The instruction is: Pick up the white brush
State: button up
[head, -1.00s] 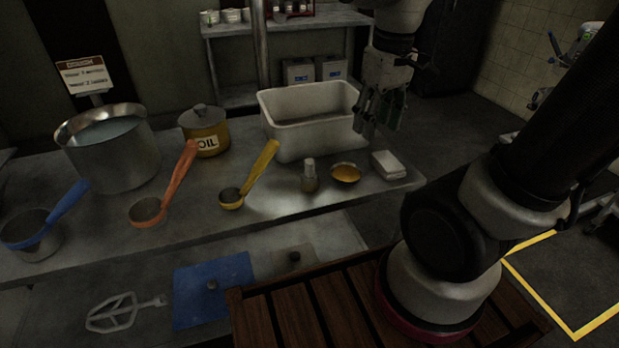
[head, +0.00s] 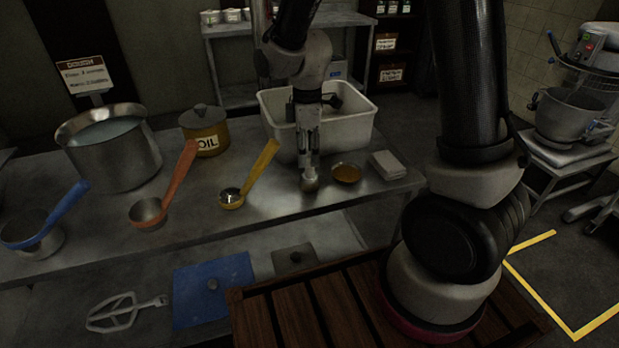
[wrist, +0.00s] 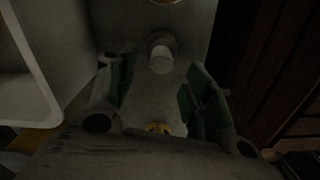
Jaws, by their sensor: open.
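The white brush stands upright on the metal table. In the head view its lower part (head: 310,184) shows just below my gripper (head: 309,168), which hides most of its top. In the wrist view the brush's pale round top (wrist: 160,58) lies near the line between the fingertips of my gripper (wrist: 161,72). The green-padded fingers are apart, one on each side, and nothing is gripped. I cannot tell how far the fingertips reach down beside the brush.
A bowl of amber liquid (head: 346,173) stands close right of the brush, with a white block (head: 386,165) beyond. A large white tub (head: 358,128) stands behind my gripper. A yellow-handled ladle (head: 262,163) lies to the left. An oil pot (head: 205,138) is farther left.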

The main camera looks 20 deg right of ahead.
jog(key=f, duration=0.4)
jog(key=shift+s+d+f, duration=0.1)
jog(key=shift+d+f, duration=0.2)
grip_shut()
jog(key=shift+r, duration=0.1)
notch_tip(320, 180, up, 10)
dwell(0.3)
jog(key=c, duration=0.9)
grip_release()
jog(key=shift+c, duration=0.6)
